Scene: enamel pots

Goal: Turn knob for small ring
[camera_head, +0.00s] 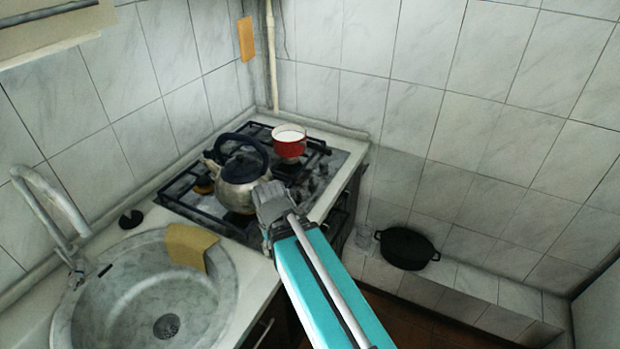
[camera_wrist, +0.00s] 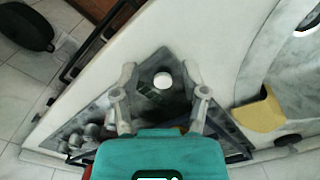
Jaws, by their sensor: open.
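The stove (camera_head: 180,212) has dark grates over its burners. Its knobs are hard to tell apart in the head view. In the wrist view several grey rounded knobs (camera_wrist: 90,135) sit on the stove's strip at lower left, to the left of my gripper (camera_wrist: 160,78). My gripper is open, its fingers spread above the stove's near corner. A small white disc (camera_wrist: 162,80) shows between the fingertips; I cannot tell what it is. In the head view my gripper (camera_head: 268,203) is at the stove's near edge and hides part of it. The small ring is not clearly identifiable.
A steel kettle (camera_head: 238,173) with a dark handle and a red pot (camera_head: 289,142) with white contents stand on the stove. A sink (camera_head: 120,305) with a yellow cloth (camera_head: 190,246) is at left. A black pot (camera_head: 405,248) sits on the tiled ledge at right.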

